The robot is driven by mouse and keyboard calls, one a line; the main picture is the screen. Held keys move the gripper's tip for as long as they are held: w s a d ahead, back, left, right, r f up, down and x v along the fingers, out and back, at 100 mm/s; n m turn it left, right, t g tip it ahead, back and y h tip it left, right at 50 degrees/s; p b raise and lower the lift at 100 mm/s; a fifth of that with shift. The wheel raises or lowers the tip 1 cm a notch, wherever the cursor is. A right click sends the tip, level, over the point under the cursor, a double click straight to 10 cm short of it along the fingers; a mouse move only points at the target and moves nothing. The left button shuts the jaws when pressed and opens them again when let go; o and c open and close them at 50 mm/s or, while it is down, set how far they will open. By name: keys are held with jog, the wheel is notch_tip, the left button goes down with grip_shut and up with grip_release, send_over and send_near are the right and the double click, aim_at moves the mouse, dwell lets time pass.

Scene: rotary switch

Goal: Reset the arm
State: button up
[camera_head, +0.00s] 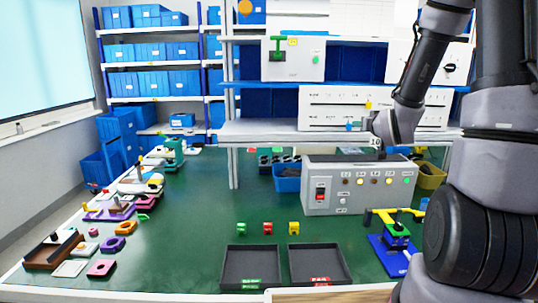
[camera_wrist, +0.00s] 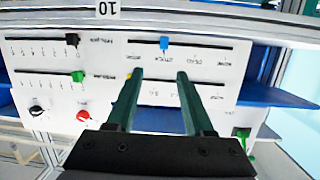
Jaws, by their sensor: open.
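My gripper (camera_wrist: 158,76) is open, with two dark green fingers apart and nothing between them. In the wrist view it faces a white slider panel (camera_wrist: 215,62), which appears upside down. In the head view my arm reaches the same white panel (camera_head: 330,112) on the shelf at right. My wrist hides part of the panel there, and the fingers cannot be made out. I cannot tell the exact gap between fingertips and panel.
A grey control box (camera_head: 330,205) with a red switch and several lights stands on the green table (camera_head: 190,225) below. Two black trays (camera_head: 251,286) and small coloured blocks lie in front. The shelf edge (camera_head: 260,138) runs close below my wrist. Blue bins (camera_head: 150,83) fill the back shelves.

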jog(key=s+a+r+m+g+y, duration=0.1)
jog(key=s+a+r+g, duration=0.1)
jog(key=s, duration=0.7)
jog(key=s+a+r+m+g+y, duration=0.1)
jog(key=s+a+r+g, duration=0.2)
jog(key=s, duration=0.7)
jog(key=s+a+r+m+g+y, duration=0.1)
jog(key=s+a+r+g, duration=0.2)
jog(key=s+r, duration=0.3)
jog(key=s, duration=0.4)
jog(key=shift+r+g, duration=0.3)
jog(key=shift+r, duration=0.05)
